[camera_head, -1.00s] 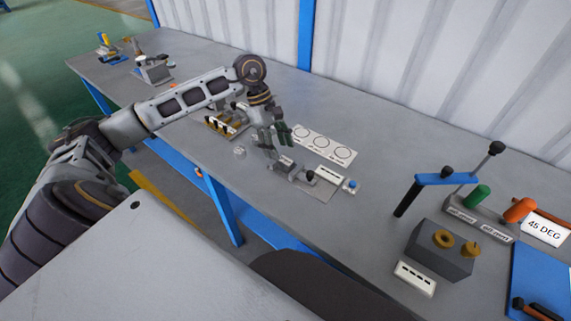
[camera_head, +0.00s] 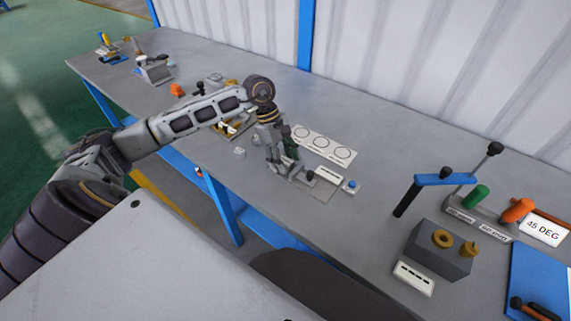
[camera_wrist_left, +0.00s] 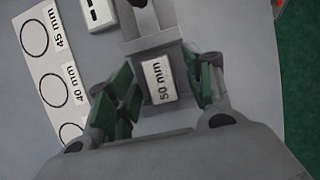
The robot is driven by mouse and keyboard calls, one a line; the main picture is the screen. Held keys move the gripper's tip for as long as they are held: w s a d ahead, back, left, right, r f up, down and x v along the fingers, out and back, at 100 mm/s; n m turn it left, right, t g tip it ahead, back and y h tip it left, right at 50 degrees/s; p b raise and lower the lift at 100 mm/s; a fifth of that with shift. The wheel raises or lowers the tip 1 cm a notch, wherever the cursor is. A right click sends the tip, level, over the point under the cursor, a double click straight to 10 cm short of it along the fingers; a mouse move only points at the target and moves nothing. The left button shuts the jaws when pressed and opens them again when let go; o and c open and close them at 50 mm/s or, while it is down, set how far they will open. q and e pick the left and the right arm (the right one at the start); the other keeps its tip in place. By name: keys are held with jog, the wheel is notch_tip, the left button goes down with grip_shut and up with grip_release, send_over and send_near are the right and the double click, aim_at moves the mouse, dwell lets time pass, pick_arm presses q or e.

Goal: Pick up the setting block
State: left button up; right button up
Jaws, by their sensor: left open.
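The setting block, as I take it, is a grey block with a white "50 mm" label (camera_wrist_left: 159,82) in the left wrist view. My left gripper (camera_wrist_left: 160,92) is open, with a green-padded finger on each side of the block. A gap shows on at least the left side. In the head view, my left gripper (camera_head: 284,160) is low at the bench, next to a small grey plate (camera_head: 319,188) with a dark knob. There the gripper mostly hides the block. My right gripper is not in view.
A white card with circles (camera_head: 323,145) lies just behind the gripper; it also shows in the left wrist view (camera_wrist_left: 48,75). A white-labelled piece and blue button (camera_head: 350,186) are to the right. A grey box with brass rings (camera_head: 438,251) stands farther right. Bare bench lies between.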

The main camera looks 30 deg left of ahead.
aim_at(285, 160)
pick_arm(q)
jog(key=shift+c, duration=0.4)
grip_shut()
jog(key=shift+r, duration=0.15)
notch_tip(285, 160, up, 10)
dwell(0.8)
dwell(0.4)
